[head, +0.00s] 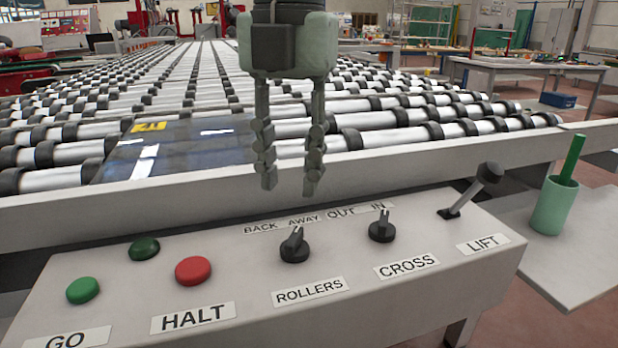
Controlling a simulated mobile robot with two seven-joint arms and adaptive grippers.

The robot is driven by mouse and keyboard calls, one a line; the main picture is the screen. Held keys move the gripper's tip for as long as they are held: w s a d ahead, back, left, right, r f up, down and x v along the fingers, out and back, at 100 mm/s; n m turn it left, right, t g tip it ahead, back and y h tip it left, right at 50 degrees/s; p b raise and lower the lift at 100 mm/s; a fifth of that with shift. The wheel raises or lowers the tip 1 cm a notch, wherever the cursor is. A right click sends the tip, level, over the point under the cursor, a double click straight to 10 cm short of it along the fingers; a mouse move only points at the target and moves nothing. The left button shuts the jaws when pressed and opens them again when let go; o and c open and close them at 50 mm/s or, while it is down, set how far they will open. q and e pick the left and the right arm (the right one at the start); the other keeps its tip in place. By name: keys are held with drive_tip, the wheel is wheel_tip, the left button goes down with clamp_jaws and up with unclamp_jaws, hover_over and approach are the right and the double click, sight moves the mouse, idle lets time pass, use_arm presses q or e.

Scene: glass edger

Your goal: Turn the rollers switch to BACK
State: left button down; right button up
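The rollers switch (294,247) is a black rotary knob on the sloped grey control panel (240,268), above the ROLLERS label (310,291). Its pointer stands up, leaning slightly right; I cannot tell if it is set to a side. The BACK label (261,228) is above it to the left and the AWAY label (304,219) above it to the right. My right gripper (290,187) points down above and behind the switch, apart from it. Its fingers are spread with nothing between them. My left gripper is out of view.
The similar cross switch (381,228) stands close to the right, then the lift lever (472,191). The red HALT button (193,270) and green GO button (82,290) are left. A dark glass sheet (180,150) lies on the roller bed behind. A green cup (552,207) stands at right.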

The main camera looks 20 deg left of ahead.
sight(294, 235)
wheel_tip(294, 235, down, 8)
drive_tip(key=shift+d+r, duration=0.1)
drive_tip(key=shift+d, duration=0.05)
drive_tip(key=shift+c, duration=0.5)
clamp_jaws()
